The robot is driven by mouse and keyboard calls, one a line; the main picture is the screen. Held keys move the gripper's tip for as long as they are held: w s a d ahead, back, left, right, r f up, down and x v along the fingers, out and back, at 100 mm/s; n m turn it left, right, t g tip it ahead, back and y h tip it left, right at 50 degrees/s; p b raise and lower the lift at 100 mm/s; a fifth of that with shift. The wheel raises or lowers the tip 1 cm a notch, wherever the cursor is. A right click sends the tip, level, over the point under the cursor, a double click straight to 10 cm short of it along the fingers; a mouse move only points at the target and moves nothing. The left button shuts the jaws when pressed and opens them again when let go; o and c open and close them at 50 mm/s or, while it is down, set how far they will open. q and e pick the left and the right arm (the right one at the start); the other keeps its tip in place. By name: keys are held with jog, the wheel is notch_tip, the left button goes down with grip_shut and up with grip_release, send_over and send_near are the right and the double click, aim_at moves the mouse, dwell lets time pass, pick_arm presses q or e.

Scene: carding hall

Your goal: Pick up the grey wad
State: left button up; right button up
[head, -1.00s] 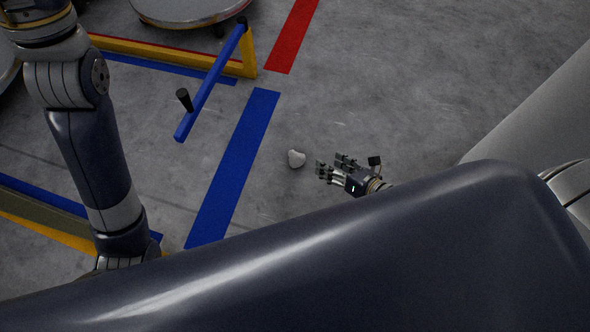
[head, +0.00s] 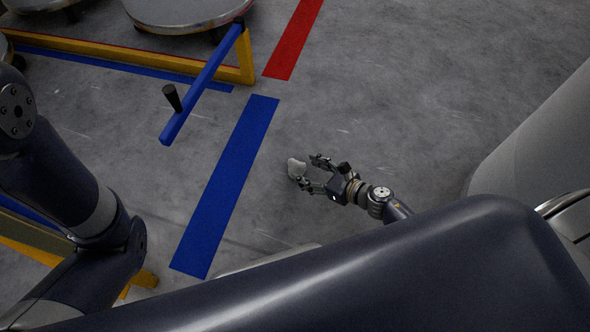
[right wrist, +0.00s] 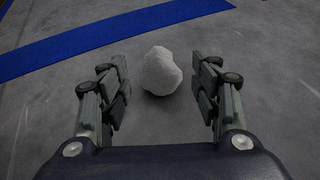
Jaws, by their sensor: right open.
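The grey wad (head: 296,168) is a small, pale, lumpy piece on the concrete floor, right of the blue floor stripe. It also shows in the right wrist view (right wrist: 161,71), ahead of the palm and between the lines of the two fingers. My right gripper (head: 309,172) is open, with its fingertips beside the wad on its right. In the right wrist view the fingers (right wrist: 162,92) stand apart on either side, with a gap between them and the wad. My left gripper is not in view; only my left arm shows at the left.
A blue stripe (head: 228,185) and a red stripe (head: 294,38) mark the floor. A yellow frame (head: 120,58) with a blue bar (head: 203,83) and black knob stands at the upper left, near round metal cans (head: 187,12). The floor around the wad is clear.

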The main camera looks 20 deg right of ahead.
aim_at(297, 166)
jog(key=b+x, duration=0.1)
jog(key=x, duration=0.3)
jog(key=shift+a, duration=0.2)
jog(key=c, duration=0.9)
jog(key=shift+r, duration=0.15)
